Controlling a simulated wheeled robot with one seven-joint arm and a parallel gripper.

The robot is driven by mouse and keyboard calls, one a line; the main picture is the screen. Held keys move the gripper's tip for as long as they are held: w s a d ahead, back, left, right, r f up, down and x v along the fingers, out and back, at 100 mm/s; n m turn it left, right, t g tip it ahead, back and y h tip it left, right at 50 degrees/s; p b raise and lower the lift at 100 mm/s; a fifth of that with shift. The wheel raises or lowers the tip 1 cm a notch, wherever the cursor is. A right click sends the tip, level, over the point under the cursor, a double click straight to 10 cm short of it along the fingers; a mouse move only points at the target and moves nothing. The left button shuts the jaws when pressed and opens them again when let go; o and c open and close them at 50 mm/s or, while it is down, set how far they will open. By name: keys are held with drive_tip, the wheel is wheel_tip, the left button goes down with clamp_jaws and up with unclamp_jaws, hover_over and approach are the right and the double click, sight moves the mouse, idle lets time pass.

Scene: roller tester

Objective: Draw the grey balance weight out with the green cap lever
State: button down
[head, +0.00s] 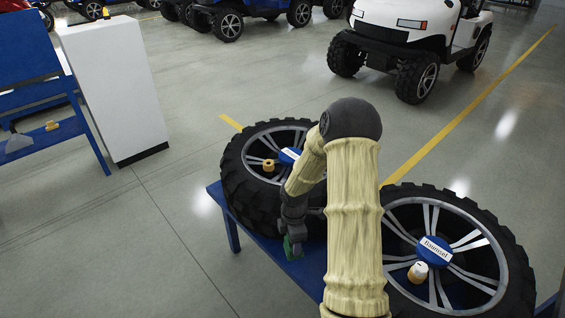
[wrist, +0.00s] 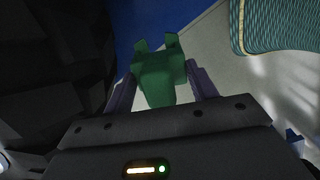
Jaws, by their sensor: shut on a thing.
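My gripper (head: 292,240) is low in front of the left wheel, over the near edge of the blue bench. It is shut on the green cap lever (wrist: 160,75), which sits between the two purple fingers in the wrist view. The lever's two short prongs point away from my gripper. The green lever also shows small and dark in the head view (head: 293,250). I cannot make out the grey balance weight in either view. My arm covers part of the left wheel and bench.
Two big tyred wheels, a left one (head: 251,186) and a right one (head: 517,262), lie on the blue bench (head: 262,243). A dark tyre fills the left of the wrist view (wrist: 50,70). A white cabinet (head: 115,85) stands back left. Floor left of the bench is clear.

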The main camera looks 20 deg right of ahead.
drive_tip(key=w+a+r+m, duration=0.1)
drive_tip(key=a+m, duration=0.4)
drive_tip(key=m, duration=0.3)
drive_tip(key=w+a+r+m, duration=0.1)
drive_tip(key=w+a+m, duration=0.1)
drive_tip(key=a+m, duration=0.3)
drive_tip(key=shift+a+r+m, duration=0.25)
drive_tip(key=shift+r+m, duration=0.1)
drive_tip(key=shift+m, duration=1.55)
drive_tip(key=shift+s, duration=0.1)
